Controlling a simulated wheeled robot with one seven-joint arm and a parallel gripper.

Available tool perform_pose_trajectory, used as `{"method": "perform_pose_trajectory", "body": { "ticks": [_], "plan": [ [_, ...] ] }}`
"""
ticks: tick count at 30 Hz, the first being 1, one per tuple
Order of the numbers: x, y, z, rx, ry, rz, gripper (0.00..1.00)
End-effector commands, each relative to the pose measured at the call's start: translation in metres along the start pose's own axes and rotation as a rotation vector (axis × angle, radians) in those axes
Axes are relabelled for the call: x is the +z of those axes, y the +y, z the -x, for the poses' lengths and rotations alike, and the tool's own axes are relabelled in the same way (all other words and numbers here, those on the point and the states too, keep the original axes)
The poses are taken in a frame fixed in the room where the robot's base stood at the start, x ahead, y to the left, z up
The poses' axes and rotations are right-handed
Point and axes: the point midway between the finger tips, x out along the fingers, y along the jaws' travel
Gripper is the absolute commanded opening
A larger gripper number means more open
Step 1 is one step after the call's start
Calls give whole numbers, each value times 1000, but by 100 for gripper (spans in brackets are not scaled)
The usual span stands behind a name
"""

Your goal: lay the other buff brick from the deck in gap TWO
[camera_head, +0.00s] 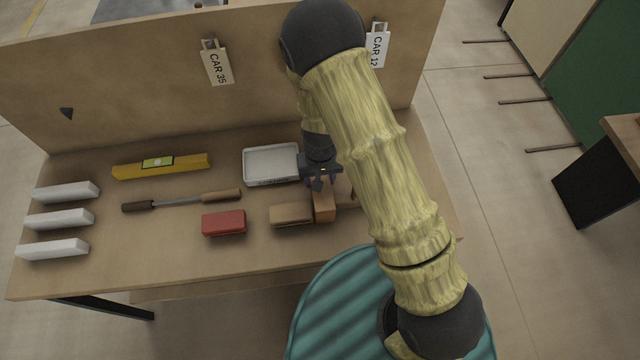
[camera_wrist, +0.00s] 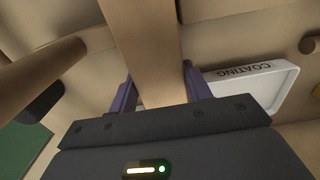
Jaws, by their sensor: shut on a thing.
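My gripper (camera_head: 320,180) is over the right part of the table, right of the white tray. In the wrist view, its two purple fingers (camera_wrist: 160,90) close on the sides of a buff brick (camera_wrist: 145,40). That held brick also shows below the gripper in the head view (camera_head: 323,206), partly hidden by my wrist. Another buff brick (camera_head: 288,215) lies just left of it; I cannot tell whether they touch. I cannot make out a marking for gap TWO in either view, and my arm hides part of the table's right side.
A red brick (camera_head: 223,222), a wooden-handled tool (camera_head: 180,201), a yellow level (camera_head: 160,166) and three white bars (camera_head: 60,219) lie to the left. The white tray (camera_head: 271,181) reads COATING in the wrist view. A tall board (camera_head: 140,90) stands behind.

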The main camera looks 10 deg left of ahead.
Motion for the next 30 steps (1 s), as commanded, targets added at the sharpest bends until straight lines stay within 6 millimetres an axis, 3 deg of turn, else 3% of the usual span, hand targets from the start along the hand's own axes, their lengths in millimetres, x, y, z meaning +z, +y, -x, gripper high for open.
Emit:
{"method": "perform_pose_trajectory", "body": {
  "ticks": [11,24,30],
  "plan": [
    [-1,0,12,0,4,1,0],
    [-1,-1,84,-2,5,1,0],
    [-1,0,100,0,2,1,0]
  ]
}}
